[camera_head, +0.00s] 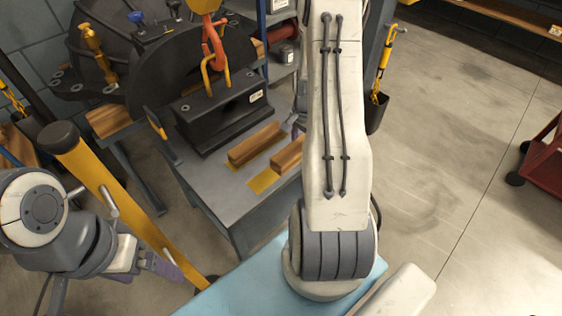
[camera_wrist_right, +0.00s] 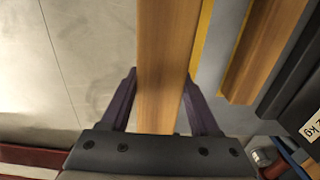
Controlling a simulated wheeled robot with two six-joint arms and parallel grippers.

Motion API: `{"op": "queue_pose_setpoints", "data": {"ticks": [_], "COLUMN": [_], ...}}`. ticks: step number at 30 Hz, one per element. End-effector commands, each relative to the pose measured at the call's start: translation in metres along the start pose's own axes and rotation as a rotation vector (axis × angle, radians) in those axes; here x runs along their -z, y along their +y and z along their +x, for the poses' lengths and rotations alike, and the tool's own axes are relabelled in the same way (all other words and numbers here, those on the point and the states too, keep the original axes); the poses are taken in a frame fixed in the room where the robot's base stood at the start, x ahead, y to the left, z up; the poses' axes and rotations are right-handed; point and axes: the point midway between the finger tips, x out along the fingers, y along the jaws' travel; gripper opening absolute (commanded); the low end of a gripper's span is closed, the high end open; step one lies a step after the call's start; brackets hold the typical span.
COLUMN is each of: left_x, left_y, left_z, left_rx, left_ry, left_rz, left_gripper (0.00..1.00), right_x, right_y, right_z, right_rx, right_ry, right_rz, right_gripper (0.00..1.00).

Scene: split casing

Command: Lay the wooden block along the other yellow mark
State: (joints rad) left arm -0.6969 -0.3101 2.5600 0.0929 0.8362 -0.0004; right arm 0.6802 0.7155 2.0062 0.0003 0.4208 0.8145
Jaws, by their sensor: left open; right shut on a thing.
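One wooden block (camera_head: 257,143) lies on the grey table beside a yellow mark (camera_head: 265,159); it also shows at the right of the right wrist view (camera_wrist_right: 262,50). My right gripper (camera_wrist_right: 160,76) is shut on the second wooden block (camera_wrist_right: 165,45), its purple fingers on either side. In the head view this block (camera_head: 288,157) is partly hidden by my right arm, next to the other yellow mark (camera_head: 263,181). A yellow strip (camera_wrist_right: 203,38) shows along its right edge; I cannot tell whether it touches the table. My left gripper (camera_head: 170,266) is open and empty, low at the left.
A heavy black casing part (camera_head: 215,112) with an orange hook stands on the table (camera_head: 215,185) behind the blocks. A yellow post (camera_head: 115,195) rises between my left arm and the table. A red cart (camera_head: 542,160) stands far right.

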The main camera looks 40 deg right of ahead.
Motion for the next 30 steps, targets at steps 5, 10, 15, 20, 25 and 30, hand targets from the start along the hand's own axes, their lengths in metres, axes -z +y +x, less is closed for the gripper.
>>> {"op": "queue_pose_setpoints", "data": {"ticks": [5, 10, 15, 20, 25, 30], "left_x": [-0.001, -0.001, -0.001, -0.001, -0.001, -0.001], "left_y": [-0.001, -0.001, -0.001, -0.002, -0.002, -0.002], "left_z": [0.009, 0.012, 0.014, 0.021, 0.023, 0.022], "left_rx": [0.000, 0.000, 0.000, 0.000, 0.000, 0.000], "left_ry": [0.000, 0.000, 0.000, 0.000, 0.000, 0.000], "left_rz": [0.000, 0.000, 0.000, 0.000, 0.000, 0.000], "left_gripper": [0.92, 0.92, 0.92, 0.92, 0.92, 0.92], "right_x": [-0.027, -0.041, -0.044, -0.044, -0.043, -0.043], "right_y": [-0.031, -0.047, -0.050, -0.049, -0.050, -0.050], "right_z": [0.026, 0.037, 0.045, 0.069, 0.080, 0.079], "right_rx": [0.001, 0.001, 0.000, -0.002, 0.002, 0.002], "right_ry": [0.001, 0.001, 0.000, -0.001, 0.001, 0.001], "right_rz": [-0.008, -0.005, -0.001, -0.002, -0.002, -0.002], "right_gripper": [0.00, 0.00, 0.00, 0.00, 0.00, 0.00]}}
